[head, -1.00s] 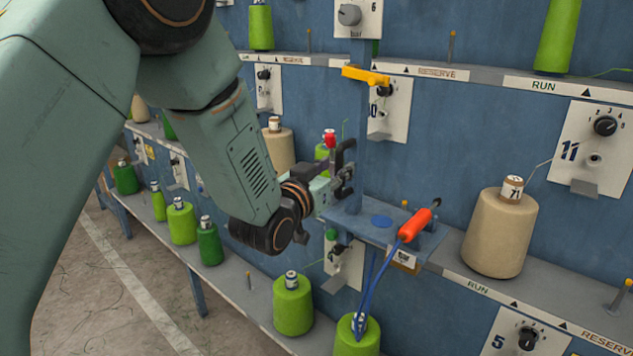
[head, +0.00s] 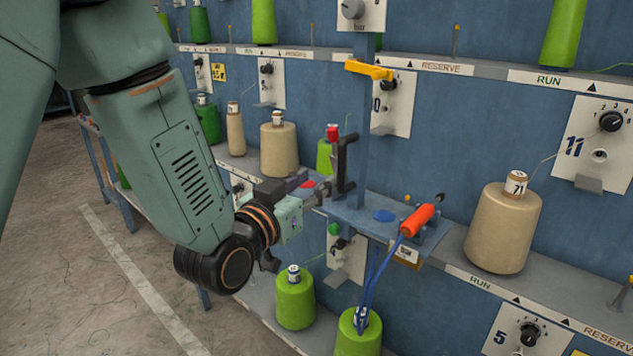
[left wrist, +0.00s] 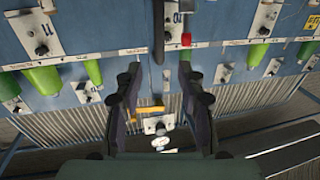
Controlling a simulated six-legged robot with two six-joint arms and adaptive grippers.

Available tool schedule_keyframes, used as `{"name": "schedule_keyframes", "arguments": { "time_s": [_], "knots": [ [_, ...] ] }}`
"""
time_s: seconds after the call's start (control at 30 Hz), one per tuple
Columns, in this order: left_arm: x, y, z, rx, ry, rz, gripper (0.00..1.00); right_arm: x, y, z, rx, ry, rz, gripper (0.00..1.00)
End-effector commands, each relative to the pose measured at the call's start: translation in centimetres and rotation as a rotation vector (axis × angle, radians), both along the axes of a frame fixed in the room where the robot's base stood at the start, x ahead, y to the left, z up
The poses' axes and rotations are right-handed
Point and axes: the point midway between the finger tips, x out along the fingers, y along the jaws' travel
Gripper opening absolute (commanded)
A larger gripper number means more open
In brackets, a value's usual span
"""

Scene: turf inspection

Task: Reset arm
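My left arm comes in from the left in the head view and ends at my left gripper (head: 305,203), in front of the blue rack. The left wrist view shows the two dark fingers of the gripper (left wrist: 160,85) spread apart with nothing held between them. A black bracket-shaped piece (head: 345,165) and a red-topped piece (head: 333,132) stand just beyond the gripper. The head view does not show clearly whether the gripper touches them. My right gripper is not in view.
An orange-handled tool (head: 417,220) with blue cords lies on a small blue shelf (head: 350,213). A yellow part (head: 368,69) juts from the post above. Beige (head: 503,228) and green (head: 295,298) yarn cones stand on shelves. Open floor (head: 60,260) lies left.

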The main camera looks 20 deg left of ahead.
Motion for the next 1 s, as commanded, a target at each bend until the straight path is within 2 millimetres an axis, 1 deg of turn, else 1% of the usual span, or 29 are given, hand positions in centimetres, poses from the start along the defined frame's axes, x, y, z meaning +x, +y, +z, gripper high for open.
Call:
{"name": "schedule_keyframes", "arguments": {
  "time_s": [0.13,0.2,0.27,0.33,0.37,0.4,0.47,0.5,0.57,0.6,0.67,0.7,0.77,0.8,0.87,0.9,0.97,1.0],
  "knots": [
    [0.0,0.0,0.0,-0.001,0.001,0.000,0.39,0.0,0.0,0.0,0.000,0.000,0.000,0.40],
    [0.0,0.0,-0.4,-0.002,0.019,0.000,0.39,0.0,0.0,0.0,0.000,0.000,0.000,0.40],
    [0.0,0.1,-1.4,-0.003,0.063,0.005,0.39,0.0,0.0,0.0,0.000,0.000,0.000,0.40],
    [-0.4,0.4,-3.5,-0.008,0.160,0.021,0.39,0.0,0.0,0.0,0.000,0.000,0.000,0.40],
    [-0.8,0.5,-5.1,-0.009,0.222,0.032,0.39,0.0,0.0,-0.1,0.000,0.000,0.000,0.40],
    [-1.6,0.7,-7.8,-0.008,0.309,0.042,0.39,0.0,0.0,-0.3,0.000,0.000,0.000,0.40],
    [-3.0,0.9,-11.8,-0.007,0.427,0.056,0.39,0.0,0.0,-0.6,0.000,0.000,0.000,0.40],
    [-4.0,1.0,-14.2,-0.007,0.501,0.066,0.39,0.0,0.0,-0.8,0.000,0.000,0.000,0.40],
    [-5.9,1.1,-17.8,-0.004,0.609,0.079,0.39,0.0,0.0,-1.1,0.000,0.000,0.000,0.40],
    [-7.3,1.2,-20.1,-0.002,0.680,0.087,0.39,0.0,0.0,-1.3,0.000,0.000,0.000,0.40],
    [-9.5,1.3,-23.4,0.001,0.784,0.098,0.39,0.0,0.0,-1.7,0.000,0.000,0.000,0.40],
    [-11.1,1.4,-25.6,0.005,0.852,0.106,0.39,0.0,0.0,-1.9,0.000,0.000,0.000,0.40],
    [-13.7,1.5,-28.6,0.010,0.951,0.117,0.39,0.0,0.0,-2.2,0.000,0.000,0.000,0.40],
    [-15.5,1.6,-30.5,0.014,1.018,0.124,0.39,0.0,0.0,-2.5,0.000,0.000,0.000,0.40],
    [-18.4,1.7,-33.2,0.022,1.115,0.134,0.39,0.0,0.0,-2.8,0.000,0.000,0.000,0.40],
    [-20.5,1.7,-34.8,0.026,1.180,0.139,0.39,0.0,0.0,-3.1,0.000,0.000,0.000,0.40],
    [-23.6,1.8,-37.2,0.036,1.273,0.147,0.39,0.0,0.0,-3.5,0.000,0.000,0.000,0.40],
    [-25.7,1.9,-38.6,0.042,1.330,0.153,0.39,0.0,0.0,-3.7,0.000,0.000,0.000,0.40]
  ]
}}
